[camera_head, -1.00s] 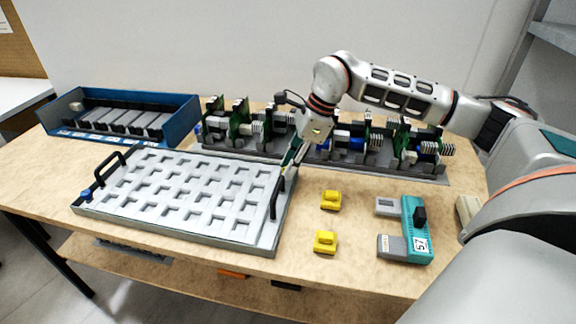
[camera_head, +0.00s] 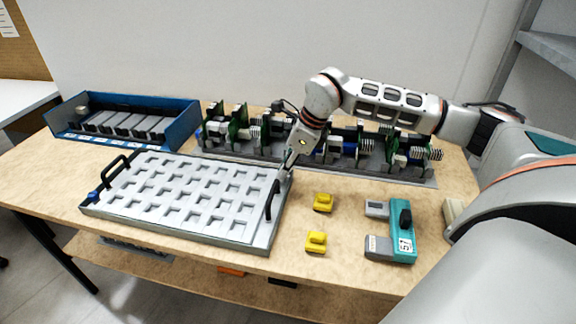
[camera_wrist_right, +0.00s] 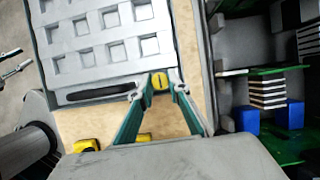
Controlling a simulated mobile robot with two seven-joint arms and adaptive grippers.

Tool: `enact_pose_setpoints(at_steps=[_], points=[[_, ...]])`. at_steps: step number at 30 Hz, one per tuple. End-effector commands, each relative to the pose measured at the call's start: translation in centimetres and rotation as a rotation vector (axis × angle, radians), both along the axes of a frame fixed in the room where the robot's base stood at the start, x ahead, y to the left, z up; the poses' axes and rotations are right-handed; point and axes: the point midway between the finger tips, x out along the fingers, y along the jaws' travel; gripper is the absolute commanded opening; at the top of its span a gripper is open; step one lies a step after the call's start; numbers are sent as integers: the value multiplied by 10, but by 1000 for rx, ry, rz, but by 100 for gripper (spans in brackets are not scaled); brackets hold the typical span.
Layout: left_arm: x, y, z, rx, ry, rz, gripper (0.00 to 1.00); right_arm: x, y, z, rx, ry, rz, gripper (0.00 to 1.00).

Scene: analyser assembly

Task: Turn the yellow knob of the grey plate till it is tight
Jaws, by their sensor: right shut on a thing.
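The grey plate (camera_head: 190,198) lies flat on the table, with a grid of square pockets and a black handle at each end. It also shows in the right wrist view (camera_wrist_right: 85,75). The yellow knob (camera_wrist_right: 160,81) sits at the plate's corner, between the fingertips of my right gripper (camera_wrist_right: 155,86). In the head view the right gripper (camera_head: 286,166) reaches down to the plate's far right corner and hides the knob. It is shut on the knob. How tight the knob is cannot be seen. My left gripper is not in view.
A rack of green circuit boards (camera_head: 375,165) stands close behind the right gripper. A blue tray (camera_head: 185,125) is at the back left. Two yellow pieces (camera_head: 323,203) and a teal device (camera_head: 402,232) lie to the right of the plate.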

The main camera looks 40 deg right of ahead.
Motion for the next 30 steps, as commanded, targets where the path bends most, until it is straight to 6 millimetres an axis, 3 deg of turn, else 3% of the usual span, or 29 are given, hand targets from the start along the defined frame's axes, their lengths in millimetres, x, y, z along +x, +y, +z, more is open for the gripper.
enact_pose_setpoints(at_steps=[12, 13, 14, 24, 30], points=[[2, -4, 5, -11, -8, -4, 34, 0, 0, -1, 1, 2, -40, 0], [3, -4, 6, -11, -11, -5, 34, 0, 0, -1, 1, 2, -40, 22], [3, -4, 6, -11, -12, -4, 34, 0, 0, -1, 1, 2, -40, 25], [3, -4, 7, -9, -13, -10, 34, 0, 0, 1, 2, 0, -40, 25], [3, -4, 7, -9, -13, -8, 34, -6, -6, 23, 2, -3, -40, 25]])
